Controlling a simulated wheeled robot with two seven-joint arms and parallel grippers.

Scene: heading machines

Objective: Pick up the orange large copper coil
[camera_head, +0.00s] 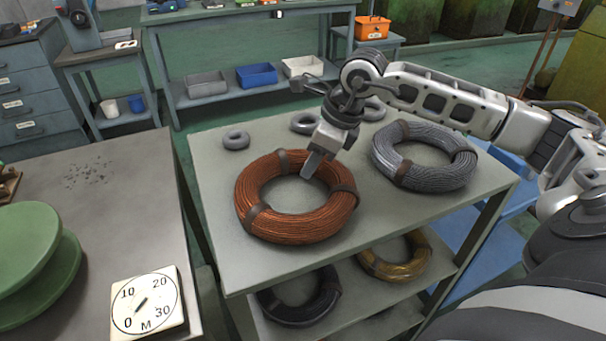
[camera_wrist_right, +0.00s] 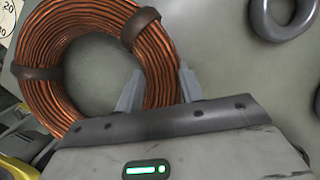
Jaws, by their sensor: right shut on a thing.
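The large orange copper coil (camera_head: 268,222) lies flat on the top of the grey table, bound with several dark bands. My right gripper (camera_head: 312,166) reaches down over its right rear side. In the right wrist view, the gripper's two fingers (camera_wrist_right: 160,90) straddle the wound ring of the coil (camera_wrist_right: 70,35), one inside the hole and one outside. The gripper is shut on the ring. The lower ends of the fingers are partly hidden by the coil. My left gripper is in neither view.
A large grey wire coil (camera_head: 424,160) lies to the right on the same table (camera_head: 222,262), with small grey rings (camera_head: 236,139) behind. A dark coil (camera_head: 300,302) and a yellowish coil (camera_head: 396,262) lie on the shelf below. A workbench (camera_head: 110,215) stands at left across a narrow gap.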

